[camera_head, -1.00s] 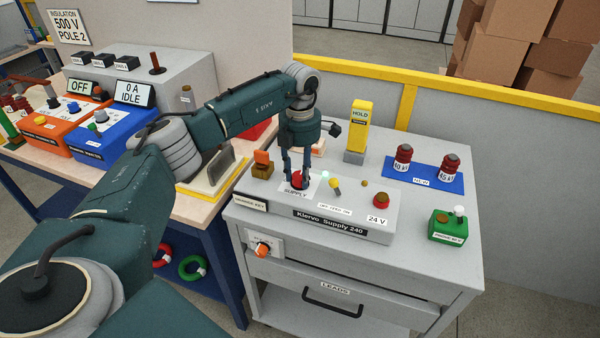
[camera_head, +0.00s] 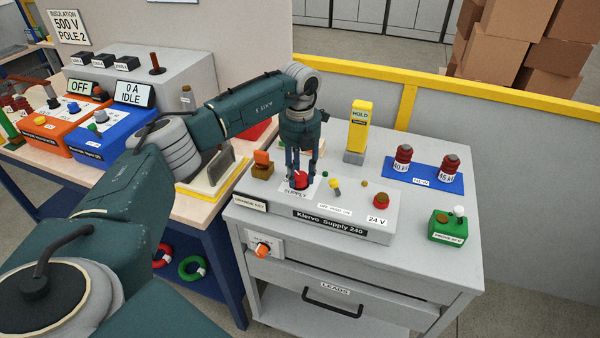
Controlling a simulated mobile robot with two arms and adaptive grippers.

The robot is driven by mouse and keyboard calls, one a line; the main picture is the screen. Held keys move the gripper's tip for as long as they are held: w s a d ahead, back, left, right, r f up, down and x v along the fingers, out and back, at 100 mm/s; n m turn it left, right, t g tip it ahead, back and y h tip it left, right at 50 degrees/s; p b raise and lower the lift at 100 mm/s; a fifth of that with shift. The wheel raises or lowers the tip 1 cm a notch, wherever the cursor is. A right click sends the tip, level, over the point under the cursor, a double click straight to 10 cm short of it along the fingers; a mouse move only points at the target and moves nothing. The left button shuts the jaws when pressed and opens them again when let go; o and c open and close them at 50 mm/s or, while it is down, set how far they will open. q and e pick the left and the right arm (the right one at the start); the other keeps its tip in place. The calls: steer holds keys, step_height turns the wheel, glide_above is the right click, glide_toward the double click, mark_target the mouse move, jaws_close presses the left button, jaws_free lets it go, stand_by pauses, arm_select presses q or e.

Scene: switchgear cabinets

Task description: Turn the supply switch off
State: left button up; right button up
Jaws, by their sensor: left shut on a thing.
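The grey Klervo Supply 240 unit (camera_head: 345,223) sits on top of a grey cart. Its red supply switch (camera_head: 300,180) stands on a white plate marked SUPPLY (camera_head: 295,192). My left gripper (camera_head: 300,183) points down over this switch and is shut on it, with the fingers around the red knob and partly hiding it. A small lamp (camera_head: 325,174) right of the switch looks dark green. My right gripper is not in view.
A yellow HOLD post (camera_head: 358,132) stands behind the unit. A blue mat (camera_head: 424,176) with two red-topped parts and a green box (camera_head: 448,226) are to the right.

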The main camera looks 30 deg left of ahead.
mark_target(300, 176)
arm_select(q)
steer(key=n, duration=0.4)
steer(key=shift+r, duration=0.1)
steer(key=shift+n+p, duration=0.3)
steer(key=shift+n, duration=1.5)
steer(key=o, duration=1.2)
steer(key=shift+c, duration=0.2)
step_height(300, 176, up, 12)
